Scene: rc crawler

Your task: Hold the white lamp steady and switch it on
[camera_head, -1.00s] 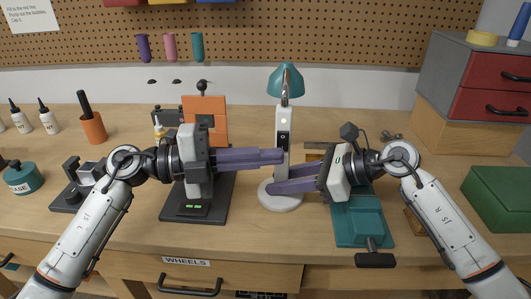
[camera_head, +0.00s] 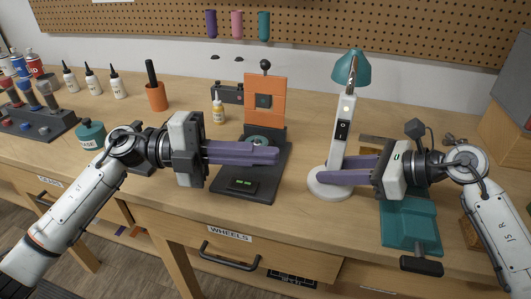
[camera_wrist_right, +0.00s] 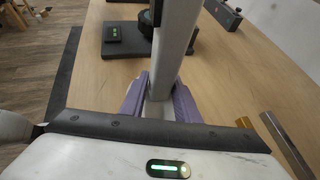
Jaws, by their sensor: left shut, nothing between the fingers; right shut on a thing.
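The white lamp (camera_head: 338,145) stands upright on its round white base (camera_head: 325,190), with a teal shade (camera_head: 352,68). A dark switch (camera_head: 343,129) is on its post, with a small pale spot above. I cannot tell whether the lamp is lit. My right gripper (camera_head: 335,172) is shut on the lower post; the right wrist view shows the post (camera_wrist_right: 172,50) between its purple fingers. My left gripper (camera_head: 277,155) is shut and empty. Its tips are left of the post, apart from it, at a height below the switch in the picture.
An orange-backed black stand (camera_head: 264,110) is behind my left gripper. A teal vise-like tool (camera_head: 410,225) lies beneath my right gripper.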

